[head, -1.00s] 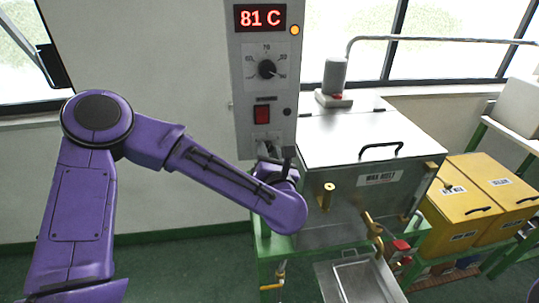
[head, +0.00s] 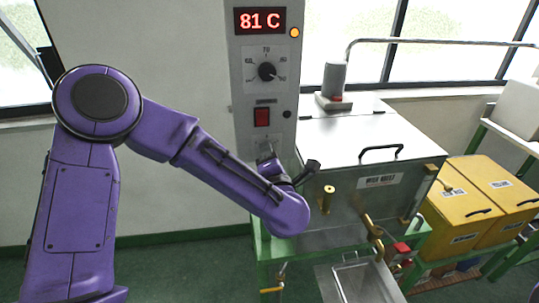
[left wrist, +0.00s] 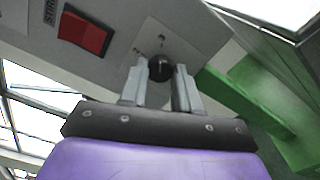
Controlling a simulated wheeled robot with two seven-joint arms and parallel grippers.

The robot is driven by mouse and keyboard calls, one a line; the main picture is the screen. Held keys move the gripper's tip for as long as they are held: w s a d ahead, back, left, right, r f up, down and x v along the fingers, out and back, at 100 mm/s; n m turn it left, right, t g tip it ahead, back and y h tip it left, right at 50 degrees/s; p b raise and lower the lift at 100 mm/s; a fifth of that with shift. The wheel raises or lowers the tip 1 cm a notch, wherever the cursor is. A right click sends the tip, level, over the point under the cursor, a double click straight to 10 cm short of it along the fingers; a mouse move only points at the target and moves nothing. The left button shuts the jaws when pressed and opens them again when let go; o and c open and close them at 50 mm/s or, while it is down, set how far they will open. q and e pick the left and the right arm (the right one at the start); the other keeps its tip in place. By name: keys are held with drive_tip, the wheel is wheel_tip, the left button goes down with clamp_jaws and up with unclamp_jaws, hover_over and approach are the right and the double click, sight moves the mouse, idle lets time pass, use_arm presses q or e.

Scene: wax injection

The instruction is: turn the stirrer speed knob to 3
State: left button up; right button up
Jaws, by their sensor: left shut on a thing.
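The stirrer speed knob (left wrist: 160,68) is a small round black knob on a light plate low on the grey control panel (head: 240,100). My left gripper (left wrist: 161,80) has its two grey fingers on either side of the knob and is shut on it. In the head view my left gripper (head: 268,158) reaches the bottom of the panel, and the fingers and wrist hide the knob there. The scale numbers around the knob cannot be read in either view. My right gripper is not in view.
Above are a red switch (head: 262,117), a temperature dial (head: 267,71) and a display (head: 261,18) reading 81 C. The metal wax tank (head: 340,150) with brass fittings stands close at the right. Yellow boxes (head: 465,212) stand farther right.

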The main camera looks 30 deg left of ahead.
use_arm(q)
drive_tip(key=shift+m, duration=0.3)
drive_tip(key=o, duration=1.1)
drive_tip(key=shift+c, duration=0.2)
drive_tip(key=b+v, duration=0.3)
drive_tip(key=v, duration=0.7)
drive_tip(key=shift+s+d+b, duration=0.15)
drive_tip(key=shift+s+b, duration=0.1)
drive_tip(key=shift+b, duration=0.1)
